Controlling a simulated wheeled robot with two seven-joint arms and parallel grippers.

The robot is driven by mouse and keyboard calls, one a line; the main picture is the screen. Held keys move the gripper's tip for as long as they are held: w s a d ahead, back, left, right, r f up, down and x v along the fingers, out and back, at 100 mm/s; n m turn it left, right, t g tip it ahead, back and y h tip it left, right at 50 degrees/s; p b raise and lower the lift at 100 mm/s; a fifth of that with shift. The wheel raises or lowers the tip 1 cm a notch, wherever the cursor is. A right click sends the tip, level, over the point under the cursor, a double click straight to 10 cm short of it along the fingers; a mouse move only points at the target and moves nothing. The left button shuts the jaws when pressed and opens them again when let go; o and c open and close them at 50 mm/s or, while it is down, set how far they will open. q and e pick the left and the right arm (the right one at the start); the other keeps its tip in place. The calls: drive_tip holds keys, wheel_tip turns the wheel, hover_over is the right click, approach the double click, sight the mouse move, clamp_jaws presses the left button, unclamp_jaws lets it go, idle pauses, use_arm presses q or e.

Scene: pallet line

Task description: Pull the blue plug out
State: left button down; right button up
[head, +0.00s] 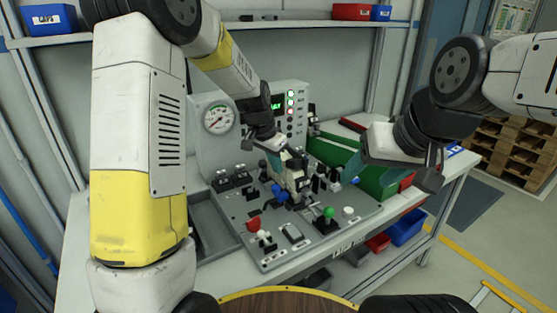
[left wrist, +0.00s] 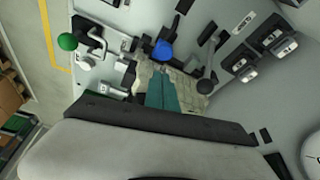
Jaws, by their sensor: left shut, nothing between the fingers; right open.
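A blue rounded piece (head: 279,191) stands on the grey control panel (head: 232,213), close to my left gripper; I cannot tell for sure whether it is the plug. A blue round top also shows in the left wrist view (left wrist: 163,49), just beyond the teal fingers. My left gripper (head: 293,178) is low over the middle of the panel, its fingers shut and empty. The wrist view shows the left fingers (left wrist: 162,90) over a pale part, apart from the blue top in the picture. My right gripper (head: 430,168) is open and empty, right of the panel.
A green knob (head: 329,212), a red piece (head: 253,224) and several black levers and switches crowd the panel. A gauge (head: 217,119) is on the upright back. A green bin (head: 383,179) stands at right. Blue (head: 407,228) and red bins sit below the bench.

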sight(273, 187)
use_arm(q)
drive_tip(key=x, duration=0.7)
drive_tip(key=shift+s+a, duration=0.4)
drive_tip(key=shift+a, duration=0.2)
drive_tip(key=shift+s+a, duration=0.4)
drive_tip(key=shift+a, duration=0.2)
drive_tip(key=shift+s+a, duration=0.2)
drive_tip(key=shift+a, duration=0.1)
drive_tip(key=v, duration=1)
drive_tip(key=shift+w+d, duration=0.15)
drive_tip(key=shift+d, duration=0.05)
drive_tip(key=shift+r, duration=0.15)
